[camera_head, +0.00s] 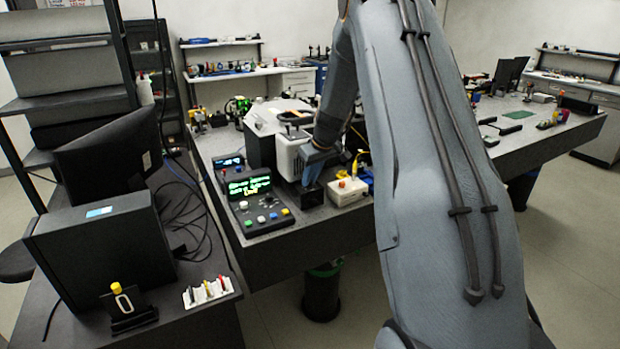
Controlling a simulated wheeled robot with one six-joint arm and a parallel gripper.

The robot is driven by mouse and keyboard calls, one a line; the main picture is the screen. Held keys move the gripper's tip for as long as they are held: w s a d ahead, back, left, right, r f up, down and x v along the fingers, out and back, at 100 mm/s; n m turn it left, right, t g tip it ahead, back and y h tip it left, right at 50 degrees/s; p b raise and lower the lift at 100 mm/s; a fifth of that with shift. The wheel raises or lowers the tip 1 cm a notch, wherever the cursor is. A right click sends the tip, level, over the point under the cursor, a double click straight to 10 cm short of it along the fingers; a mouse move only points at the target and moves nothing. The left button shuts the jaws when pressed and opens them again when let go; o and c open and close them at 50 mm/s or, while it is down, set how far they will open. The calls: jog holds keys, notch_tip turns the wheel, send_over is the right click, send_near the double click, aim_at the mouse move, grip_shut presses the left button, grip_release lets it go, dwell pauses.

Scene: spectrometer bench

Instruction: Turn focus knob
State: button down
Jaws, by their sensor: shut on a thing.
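My gripper (314,163) is at the front right side of a white and dark instrument (288,154) on the bench. It reaches down from the upper middle of the view, with its fingers close against the instrument's side. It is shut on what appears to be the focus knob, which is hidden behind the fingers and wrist. I cannot make out the knob's turn or markings.
A control console (258,200) with a green-lit screen stands left of the instrument. A small white box (347,190) with a yellow cable and a dark block (311,196) are close below my gripper. A monitor (108,160) stands on the left desk.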

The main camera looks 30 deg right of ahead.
jog(key=m+h, duration=0.1)
jog(key=m, duration=0.1)
jog(key=shift+a+m+p, duration=0.15)
jog(key=shift+m+p, duration=0.2)
jog(key=shift+m, duration=0.05)
jog(key=shift+m+h, duration=0.5)
jog(key=shift+m, duration=0.7)
jog(key=shift+w+a+f+m+h+b, duration=0.1)
jog(key=shift+m+h+b, duration=0.3)
jog(key=shift+m+b, duration=0.6)
jog(key=shift+m+g+h+b, duration=0.35)
jog(key=shift+m+b, duration=0.45)
jog(key=shift+b, duration=0.75)
jog(key=c, duration=1.7)
grip_release()
jog(key=shift+o, duration=0.2)
jog(key=shift+r, duration=0.2)
